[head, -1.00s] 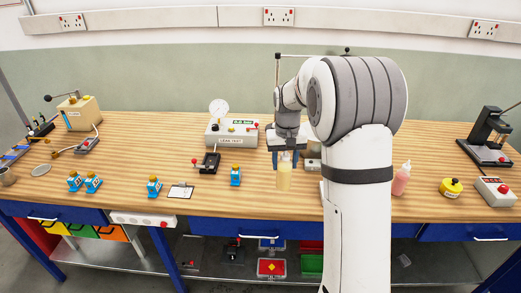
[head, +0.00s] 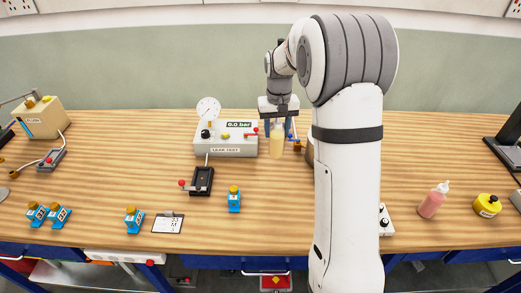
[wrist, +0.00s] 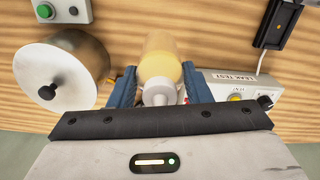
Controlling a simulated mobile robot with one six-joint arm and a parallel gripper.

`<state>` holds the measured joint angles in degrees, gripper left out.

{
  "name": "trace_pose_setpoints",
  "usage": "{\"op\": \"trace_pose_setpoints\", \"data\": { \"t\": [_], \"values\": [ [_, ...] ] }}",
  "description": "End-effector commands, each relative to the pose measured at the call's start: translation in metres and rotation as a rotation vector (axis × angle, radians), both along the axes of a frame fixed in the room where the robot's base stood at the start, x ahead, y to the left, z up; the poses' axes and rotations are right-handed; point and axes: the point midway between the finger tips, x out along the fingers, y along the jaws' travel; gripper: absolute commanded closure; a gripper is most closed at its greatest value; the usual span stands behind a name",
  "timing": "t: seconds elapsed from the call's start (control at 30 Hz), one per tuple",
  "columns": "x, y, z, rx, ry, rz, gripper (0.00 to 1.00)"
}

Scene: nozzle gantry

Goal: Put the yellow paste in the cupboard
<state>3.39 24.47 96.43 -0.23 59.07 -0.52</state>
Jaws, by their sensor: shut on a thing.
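The yellow paste is a pale yellow squeeze bottle (head: 277,141), held upright in my gripper (head: 279,128) in the head view. It appears raised off the bench, in front of the right end of the leak test box. In the wrist view the bottle (wrist: 161,58) sits between the two blue fingers of my gripper (wrist: 160,88), its pale nozzle end toward the camera. The gripper is shut on it. I cannot make out a cupboard in either view.
The leak test box (head: 225,138) with its gauge stands close left of the bottle. A metal cylinder (wrist: 62,72) is near the gripper in the wrist view. A pink bottle (head: 432,202) and a yellow round container (head: 487,205) stand at the right.

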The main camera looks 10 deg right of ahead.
Motion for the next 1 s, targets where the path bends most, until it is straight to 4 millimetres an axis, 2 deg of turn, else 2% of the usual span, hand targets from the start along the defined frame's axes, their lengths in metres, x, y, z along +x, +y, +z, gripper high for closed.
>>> {"op": "trace_pose_setpoints", "data": {
  "t": [0.13, 0.4, 0.57, 0.73, 0.83, 1.0],
  "values": [
    [0.0, 0.002, -0.012, 0.0, 0.004, 0.004, 0.85],
    [0.0, 0.003, -0.057, 0.0, 0.003, 0.006, 0.85],
    [0.0, 0.003, -0.068, 0.0, 0.002, 0.006, 0.85],
    [-0.001, 0.003, -0.092, 0.0, 0.005, 0.007, 0.85],
    [0.0, 0.003, -0.1, 0.0, 0.001, 0.007, 0.85],
    [0.0, 0.004, -0.1, 0.0, -0.001, 0.007, 0.85]
  ]
}}
